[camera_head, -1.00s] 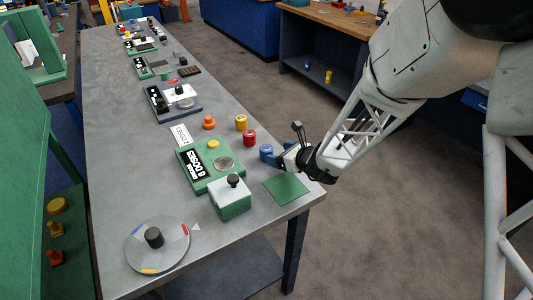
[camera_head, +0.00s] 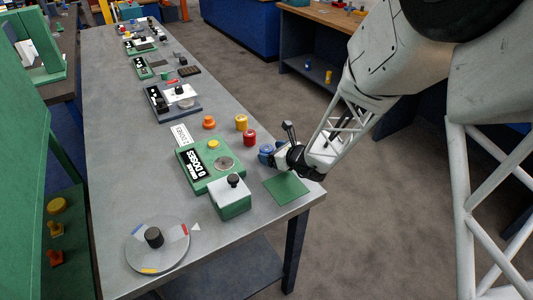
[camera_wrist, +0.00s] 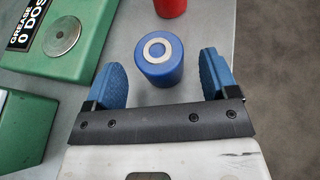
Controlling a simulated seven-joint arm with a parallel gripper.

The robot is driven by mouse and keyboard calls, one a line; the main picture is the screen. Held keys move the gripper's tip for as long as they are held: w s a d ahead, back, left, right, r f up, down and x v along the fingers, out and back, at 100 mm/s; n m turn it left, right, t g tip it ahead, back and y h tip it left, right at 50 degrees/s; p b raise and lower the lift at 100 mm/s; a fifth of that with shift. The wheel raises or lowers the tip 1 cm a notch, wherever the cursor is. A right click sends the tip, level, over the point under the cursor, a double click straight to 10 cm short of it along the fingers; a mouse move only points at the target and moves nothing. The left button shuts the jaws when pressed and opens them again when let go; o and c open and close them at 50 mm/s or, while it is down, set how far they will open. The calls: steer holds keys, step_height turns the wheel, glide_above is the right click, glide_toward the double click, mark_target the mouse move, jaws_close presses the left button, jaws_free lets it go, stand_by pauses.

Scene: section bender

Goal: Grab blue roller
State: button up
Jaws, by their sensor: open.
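The blue roller (camera_wrist: 160,62) stands upright on the grey table in the wrist view, with a pale ring on its top. It lies just ahead of my gripper (camera_wrist: 161,78), between the lines of the two blue fingers. The fingers are spread apart and nothing is between them but table and the roller's near side. In the head view the roller (camera_head: 266,151) is partly hidden by my gripper (camera_head: 272,155) at the table's right edge.
A red roller (camera_head: 249,138) and a yellow roller (camera_head: 241,122) stand just beyond. A green grease unit (camera_head: 198,178) and a green box with a black knob (camera_head: 230,203) stand to the left. A green mat (camera_head: 286,189) lies in front.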

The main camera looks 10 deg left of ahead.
mark_target(267, 148)
steer(key=shift+x, duration=1.5)
steer(key=c, duration=1.2)
steer(key=shift+r, duration=0.1)
steer(key=shift+r, duration=0.45)
step_height(267, 148, up, 3)
steer(key=shift+s+f, duration=0.1)
steer(key=shift+f, duration=0.1)
steer(key=s+d, duration=0.2)
steer(key=s, duration=0.2)
steer(key=s+d+r, duration=0.1)
steer(key=s+d, duration=0.2)
steer(key=s, duration=0.2)
steer(key=s+d, duration=0.2)
steer(key=s, duration=0.2)
steer(key=shift+s+d+r, duration=0.15)
steer(key=shift+s+d, duration=0.15)
steer(key=shift+s, duration=0.1)
